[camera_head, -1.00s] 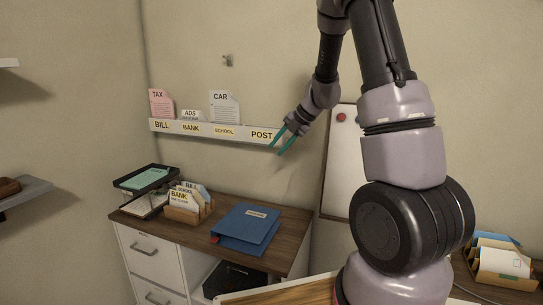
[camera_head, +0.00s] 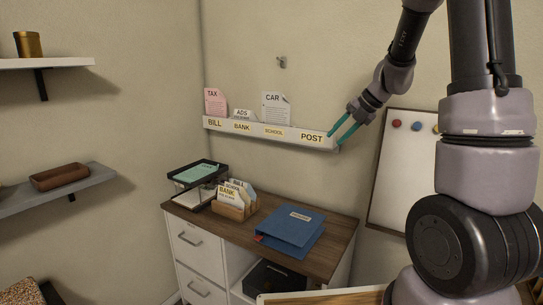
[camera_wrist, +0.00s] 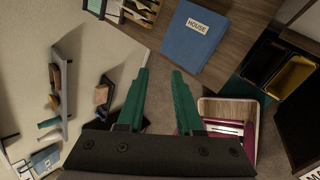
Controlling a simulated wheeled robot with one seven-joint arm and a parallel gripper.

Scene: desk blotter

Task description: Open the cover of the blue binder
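The blue binder (camera_head: 290,229) lies shut and flat on the wooden top of the cabinet, with a white label on its cover. In the wrist view the binder (camera_wrist: 195,42) is above and beyond my fingertips, and its label reads HOUSE. My gripper (camera_head: 342,135) is raised near the right end of the wall rack, above the binder and to its right. Its two green fingers are apart with nothing between them, as the wrist view (camera_wrist: 158,75) also shows. The gripper does not touch the binder.
A file box (camera_head: 236,211) with cards and a black tray stack (camera_head: 197,181) stand left of the binder on the cabinet (camera_head: 328,262). The labelled wall rack (camera_head: 270,132) hangs above. A whiteboard (camera_head: 398,170) is at the right. Bare wood surrounds the binder's front and right.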

